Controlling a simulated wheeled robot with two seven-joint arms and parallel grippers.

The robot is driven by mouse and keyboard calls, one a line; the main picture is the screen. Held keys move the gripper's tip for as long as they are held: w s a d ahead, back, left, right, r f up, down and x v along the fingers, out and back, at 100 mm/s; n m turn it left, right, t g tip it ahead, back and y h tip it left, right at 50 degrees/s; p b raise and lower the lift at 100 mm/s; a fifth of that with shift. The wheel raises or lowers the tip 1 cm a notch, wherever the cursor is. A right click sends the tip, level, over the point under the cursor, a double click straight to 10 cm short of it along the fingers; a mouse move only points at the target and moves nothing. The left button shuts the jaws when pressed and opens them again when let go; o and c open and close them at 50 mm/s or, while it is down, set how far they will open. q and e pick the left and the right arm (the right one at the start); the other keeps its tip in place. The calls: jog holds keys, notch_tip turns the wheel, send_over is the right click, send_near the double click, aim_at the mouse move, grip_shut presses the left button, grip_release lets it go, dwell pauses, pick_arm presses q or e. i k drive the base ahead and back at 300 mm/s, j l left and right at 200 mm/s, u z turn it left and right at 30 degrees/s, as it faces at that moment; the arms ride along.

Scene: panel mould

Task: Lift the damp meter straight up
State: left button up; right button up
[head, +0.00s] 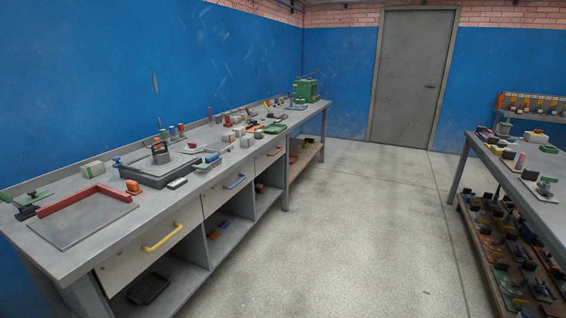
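I cannot tell for sure which object is the damp meter; the bench items are small in the head view. Candidates on the left workbench (112,232) include a small orange object (133,187) and a small white-and-dark block (178,183) near the front edge. A dark grey raised mould or tray (152,177) bears a round grey piece with a dark arched handle (160,151). To its left, a red L-shaped bar (85,197) lies on a flat grey plate (70,229). Neither of my grippers is in view.
A pale block (92,169) and green-and-dark tools (28,205) are at the bench's left. Many small parts crowd its far half, with a green machine (307,91) at the end. Another loaded bench (540,190) stands right. The concrete floor (365,230) between is clear.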

aim_at(257, 134)
jog(key=i+z, duration=0.4)
jog(key=i, duration=1.45)
jog(key=l, duration=0.1)
